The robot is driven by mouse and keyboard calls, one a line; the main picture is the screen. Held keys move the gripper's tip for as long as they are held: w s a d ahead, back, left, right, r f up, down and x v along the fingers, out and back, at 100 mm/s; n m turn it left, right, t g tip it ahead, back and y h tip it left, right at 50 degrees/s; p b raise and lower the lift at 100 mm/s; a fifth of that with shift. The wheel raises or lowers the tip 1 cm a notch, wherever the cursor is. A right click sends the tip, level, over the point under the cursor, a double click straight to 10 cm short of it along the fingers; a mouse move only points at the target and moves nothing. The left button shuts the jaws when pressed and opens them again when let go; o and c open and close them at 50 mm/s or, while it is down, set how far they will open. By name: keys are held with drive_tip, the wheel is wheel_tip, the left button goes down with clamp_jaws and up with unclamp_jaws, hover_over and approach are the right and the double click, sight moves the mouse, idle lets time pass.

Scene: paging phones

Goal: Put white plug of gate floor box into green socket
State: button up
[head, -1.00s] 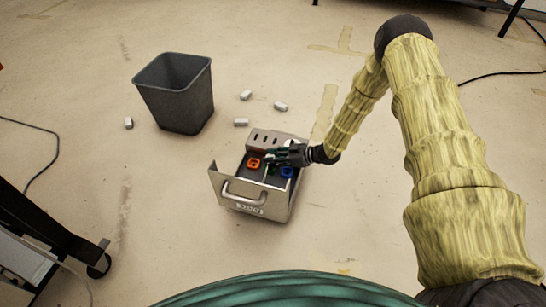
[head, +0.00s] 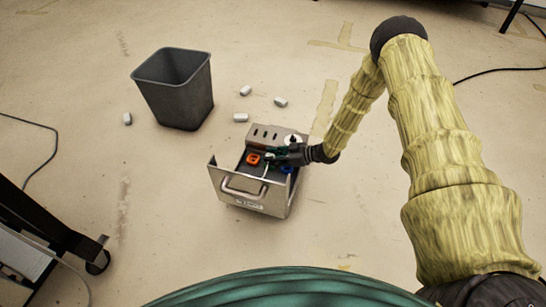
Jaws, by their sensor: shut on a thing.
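The gate floor box (head: 245,193) is an open metal box with a front handle, standing on the floor near the middle of the head view. Inside it, an orange socket (head: 253,159) shows at the left and a blue socket (head: 287,169) shows partly at the right. My gripper (head: 272,158) reaches in from the right, low over the sockets, and is shut on the white plug (head: 268,157), of which only a small white part shows at the fingertips. The green socket is not clearly visible between orange and blue; my fingers cover that area. I cannot tell whether the plug touches it.
A dark wheeled stand (head: 60,235) is at the lower left.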

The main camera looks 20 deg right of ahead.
drive_tip(key=shift+f, duration=0.35)
idle(0.3)
drive_tip(key=o, duration=1.1)
drive_tip(key=v, duration=1.2)
drive_tip(key=shift+f, duration=0.1)
